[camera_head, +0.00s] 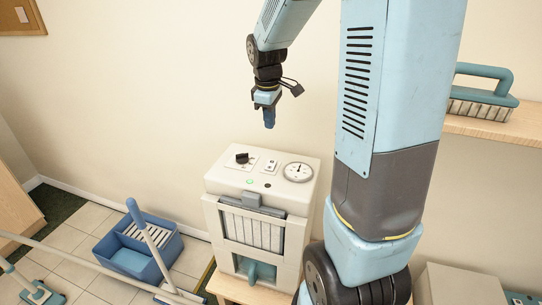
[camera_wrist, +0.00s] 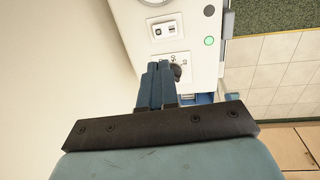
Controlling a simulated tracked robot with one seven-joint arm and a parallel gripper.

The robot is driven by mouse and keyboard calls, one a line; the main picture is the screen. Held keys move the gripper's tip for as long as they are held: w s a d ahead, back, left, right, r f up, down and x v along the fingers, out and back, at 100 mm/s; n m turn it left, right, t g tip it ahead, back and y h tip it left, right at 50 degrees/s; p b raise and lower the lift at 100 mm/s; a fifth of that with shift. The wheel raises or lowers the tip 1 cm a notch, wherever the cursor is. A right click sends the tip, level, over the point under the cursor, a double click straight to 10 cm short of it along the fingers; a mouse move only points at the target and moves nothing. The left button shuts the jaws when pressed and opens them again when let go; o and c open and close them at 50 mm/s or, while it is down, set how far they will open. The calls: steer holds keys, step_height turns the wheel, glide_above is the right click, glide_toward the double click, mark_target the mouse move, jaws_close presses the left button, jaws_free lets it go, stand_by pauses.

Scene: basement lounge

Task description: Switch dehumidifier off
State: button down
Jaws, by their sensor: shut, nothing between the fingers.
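The dehumidifier (camera_head: 215,187) is a cream box with a front grille, standing on a low wooden surface. Its sloped top panel carries a black knob (camera_head: 242,158), a small white switch plate (camera_head: 270,165), a round gauge (camera_head: 298,172) and a lit green light (camera_head: 250,181). My gripper (camera_head: 269,122) is shut and empty, pointing down above the panel and apart from it. In the wrist view my gripper (camera_wrist: 156,75) partly covers the knob (camera_wrist: 177,73); the switch plate (camera_wrist: 164,30) and the lit green light (camera_wrist: 209,41) show beyond.
A blue mop bucket (camera_head: 128,262) with a mop stands on the tiled floor at left. A blue brush (camera_head: 482,98) lies on a wooden shelf (camera_head: 465,127) at right. A plain wall is behind the dehumidifier. The space above its panel is clear around my gripper.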

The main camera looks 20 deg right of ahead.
mark_target(272, 162)
steer(key=shift+w+d+f, duration=0.1)
steer(key=shift+w+f, duration=0.2)
steer(key=shift+f, duration=0.05)
steer(key=f, duration=0.9)
steer(key=w+d+f, duration=0.1)
steer(key=f, duration=0.4)
steer(key=shift+w, duration=0.1)
steer(key=shift+a, duration=0.1)
steer(key=shift+d, duration=0.2)
steer(key=shift+a, duration=0.1)
stand_by(0.3)
steer(key=shift+s+a+r, duration=0.15)
steer(key=shift+s+a, duration=0.3)
steer(key=shift+s, duration=0.15)
